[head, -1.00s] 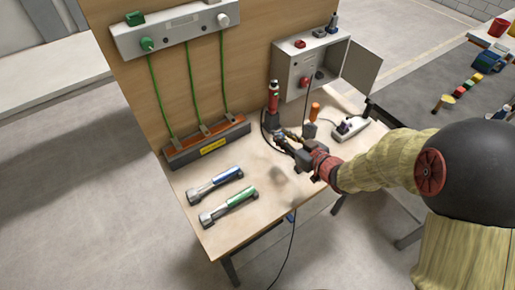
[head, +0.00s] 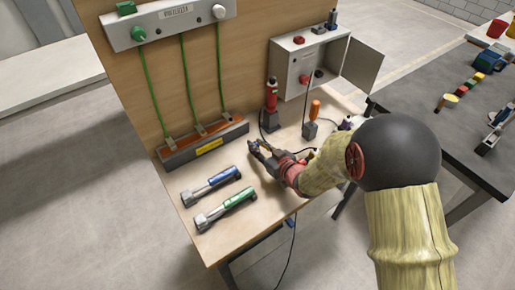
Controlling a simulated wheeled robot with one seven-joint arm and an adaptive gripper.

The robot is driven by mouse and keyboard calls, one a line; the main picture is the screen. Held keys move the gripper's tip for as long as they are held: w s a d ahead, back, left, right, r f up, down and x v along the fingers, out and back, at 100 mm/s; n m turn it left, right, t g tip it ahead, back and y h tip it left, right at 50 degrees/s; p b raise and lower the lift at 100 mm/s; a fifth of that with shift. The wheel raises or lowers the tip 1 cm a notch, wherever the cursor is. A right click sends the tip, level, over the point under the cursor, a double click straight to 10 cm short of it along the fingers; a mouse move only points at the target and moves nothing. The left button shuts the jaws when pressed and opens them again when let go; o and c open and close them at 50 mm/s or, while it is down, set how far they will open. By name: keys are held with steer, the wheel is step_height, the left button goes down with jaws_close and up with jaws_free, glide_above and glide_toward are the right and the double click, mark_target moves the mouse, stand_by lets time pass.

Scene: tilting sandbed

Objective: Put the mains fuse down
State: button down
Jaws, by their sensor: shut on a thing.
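My gripper (head: 257,150) is over the middle of the wooden workbench (head: 240,232), to the right of two torque-wrench-like tools. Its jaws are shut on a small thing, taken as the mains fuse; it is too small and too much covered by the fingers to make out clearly. I cannot tell whether it touches the bench top. The grey open-doored box (head: 310,60) with red knobs stands at the back right of the bench.
A blue-handled tool (head: 222,177) and a green-handled tool (head: 238,197) lie left of my gripper. A red-and-black tool (head: 271,93) and an orange-handled tool (head: 314,109) stand upright behind it. A terminal bar (head: 205,147) lies along the backboard. The bench front is clear.

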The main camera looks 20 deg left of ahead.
steer(key=shift+r, duration=0.1)
steer(key=shift+f, duration=0.2)
steer(key=c, duration=1.7)
jaws_free()
steer(key=shift+o, duration=0.3)
steer(key=shift+r, duration=0.15)
steer(key=shift+s+d+r, duration=0.1)
steer(key=p+v, duration=0.2)
steer(key=v, duration=0.8)
steer(key=shift+s+d+r+p, duration=0.1)
steer(key=shift+d+p, duration=0.05)
steer(key=shift+p, duration=0.25)
steer(key=shift+s+d+r, duration=0.1)
steer(key=shift+s+d, duration=0.35)
